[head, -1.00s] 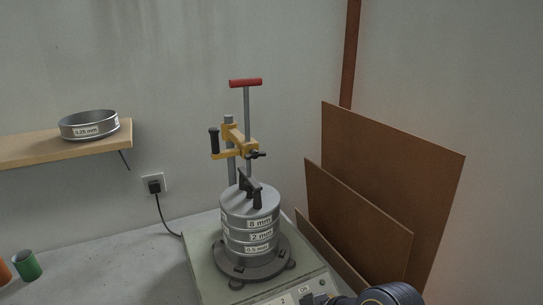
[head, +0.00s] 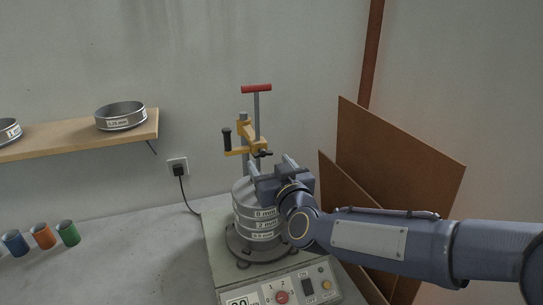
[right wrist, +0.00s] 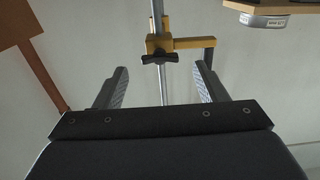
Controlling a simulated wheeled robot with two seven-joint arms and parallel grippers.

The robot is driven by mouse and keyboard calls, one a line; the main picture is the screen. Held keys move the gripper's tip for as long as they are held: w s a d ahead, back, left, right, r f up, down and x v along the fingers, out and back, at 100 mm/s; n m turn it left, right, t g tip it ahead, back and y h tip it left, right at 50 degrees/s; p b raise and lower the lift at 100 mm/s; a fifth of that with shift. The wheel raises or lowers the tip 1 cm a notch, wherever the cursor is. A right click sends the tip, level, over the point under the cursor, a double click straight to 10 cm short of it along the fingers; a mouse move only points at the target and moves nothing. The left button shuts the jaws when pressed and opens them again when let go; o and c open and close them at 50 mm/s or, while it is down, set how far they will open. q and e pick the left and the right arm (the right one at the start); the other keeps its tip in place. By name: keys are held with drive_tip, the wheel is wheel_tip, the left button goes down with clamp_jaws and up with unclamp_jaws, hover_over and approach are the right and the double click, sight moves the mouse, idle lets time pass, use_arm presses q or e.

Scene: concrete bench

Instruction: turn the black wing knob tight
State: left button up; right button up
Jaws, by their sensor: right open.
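The black wing knob (head: 263,153) sits on the yellow clamp (head: 249,137), which is on an upright metal rod above the sieve stack (head: 243,200). My right gripper (head: 271,165) is open and empty, just below and in front of the knob, its fingers pointing toward the rod. In the right wrist view, which is upside down, the wing knob (right wrist: 160,58) shows between and beyond the fingertips (right wrist: 160,70), apart from both. The gripper hides the top of the stack in the head view. My left gripper is not in view.
A red T-handle (head: 256,88) tops the rod. The shaker base (head: 221,262) has a control panel in front. Brown boards (head: 400,160) lean at the right. A shelf (head: 75,134) with sieves and colored cups (head: 42,236) are at left.

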sight(264, 156)
drive_tip(key=shift+p+x, duration=0.35)
drive_tip(key=shift+x, duration=1.35)
drive_tip(key=shift+c, duration=0.3)
drive_tip(key=c, duration=0.9)
